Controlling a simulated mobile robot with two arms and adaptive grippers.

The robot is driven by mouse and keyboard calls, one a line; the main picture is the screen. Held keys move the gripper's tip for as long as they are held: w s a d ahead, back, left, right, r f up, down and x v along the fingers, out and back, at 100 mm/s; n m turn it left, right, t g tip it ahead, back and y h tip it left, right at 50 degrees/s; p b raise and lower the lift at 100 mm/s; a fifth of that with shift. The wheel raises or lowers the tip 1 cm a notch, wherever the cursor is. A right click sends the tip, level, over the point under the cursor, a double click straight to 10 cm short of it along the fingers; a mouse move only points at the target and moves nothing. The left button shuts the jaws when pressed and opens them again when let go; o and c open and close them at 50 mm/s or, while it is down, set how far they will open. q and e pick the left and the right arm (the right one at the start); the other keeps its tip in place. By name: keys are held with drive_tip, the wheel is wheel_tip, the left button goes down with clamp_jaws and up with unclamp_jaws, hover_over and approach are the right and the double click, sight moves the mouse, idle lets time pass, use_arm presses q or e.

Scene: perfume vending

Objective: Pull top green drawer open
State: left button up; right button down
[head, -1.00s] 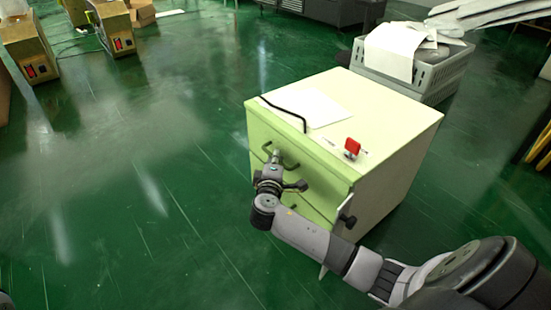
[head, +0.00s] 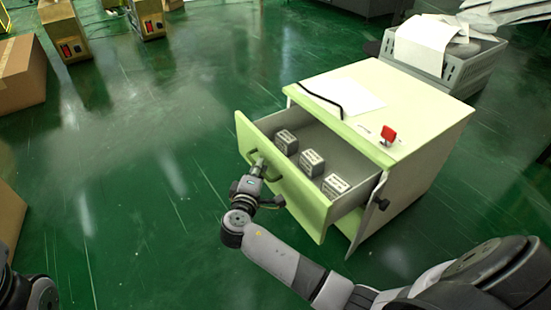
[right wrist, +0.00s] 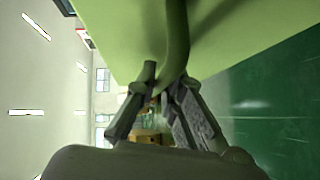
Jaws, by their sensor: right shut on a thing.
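The top green drawer (head: 283,179) of the white cabinet (head: 425,150) stands pulled well out in the head view. Several small grey patterned boxes (head: 312,162) sit inside it. My right gripper (head: 256,172) is at the drawer's front, shut on the green handle (head: 268,169). In the right wrist view, the fingers (right wrist: 160,88) close around the handle bar (right wrist: 177,45), and the green drawer front (right wrist: 120,30) fills the top. A part of my left arm shows at the lower left edge of the head view, but its gripper is out of view.
A paper sheet (head: 345,95), a black cable (head: 322,100) and a red item (head: 388,134) lie on the cabinet top. A grey crate (head: 455,70) stands behind it. Cardboard boxes (head: 20,75) stand at left. The green floor before the drawer is clear.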

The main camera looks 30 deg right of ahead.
drive_tip(key=a, duration=0.5)
drive_tip(key=shift+s+a, duration=0.1)
drive_tip(key=shift+s, duration=0.15)
drive_tip(key=c, duration=1.7)
unclamp_jaws()
drive_tip(key=v, duration=1.2)
